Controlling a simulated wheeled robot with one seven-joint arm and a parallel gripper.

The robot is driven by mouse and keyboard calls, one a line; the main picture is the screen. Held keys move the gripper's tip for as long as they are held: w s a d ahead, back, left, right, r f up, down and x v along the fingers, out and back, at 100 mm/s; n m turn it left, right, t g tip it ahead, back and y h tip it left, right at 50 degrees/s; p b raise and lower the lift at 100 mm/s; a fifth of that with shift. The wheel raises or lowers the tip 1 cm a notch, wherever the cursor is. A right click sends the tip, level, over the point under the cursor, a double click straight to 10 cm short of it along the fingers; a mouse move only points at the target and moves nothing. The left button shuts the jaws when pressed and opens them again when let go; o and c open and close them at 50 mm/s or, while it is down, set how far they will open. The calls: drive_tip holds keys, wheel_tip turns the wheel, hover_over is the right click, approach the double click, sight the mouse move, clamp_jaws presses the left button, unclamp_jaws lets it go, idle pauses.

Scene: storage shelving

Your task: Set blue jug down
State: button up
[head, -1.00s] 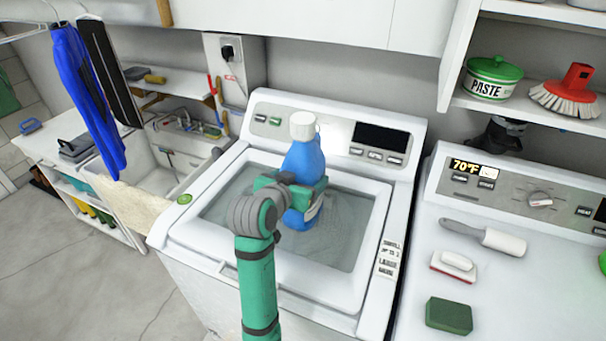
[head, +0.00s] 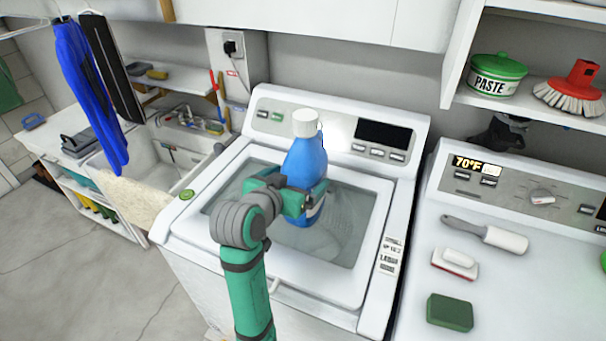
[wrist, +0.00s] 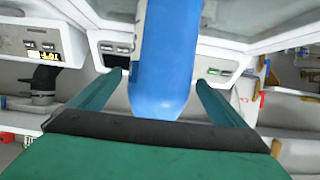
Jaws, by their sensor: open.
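The blue jug (head: 306,165) with a white cap stands upright on the glass lid (head: 345,235) of the white washing machine. My gripper (head: 300,200) is around the jug's lower part, with the arm reaching in from the front. In the wrist view the blue jug (wrist: 165,60) lies between the two green fingers of my gripper (wrist: 155,90). Gaps show on both sides of the jug, so the fingers are open and apart from it. The jug's lower front is partly hidden by the gripper in the head view.
A second white machine (head: 500,240) on the right bears a lint roller (head: 500,238), a soap dish (head: 455,262) and a green sponge (head: 450,311). A shelf above holds a paste pot (head: 497,78) and a red brush (head: 572,90). A sink (head: 185,155) is at left.

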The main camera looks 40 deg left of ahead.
drive_tip(key=v, duration=0.6)
drive_tip(key=shift+s+d+r, duration=0.1)
drive_tip(key=shift+s, duration=0.2)
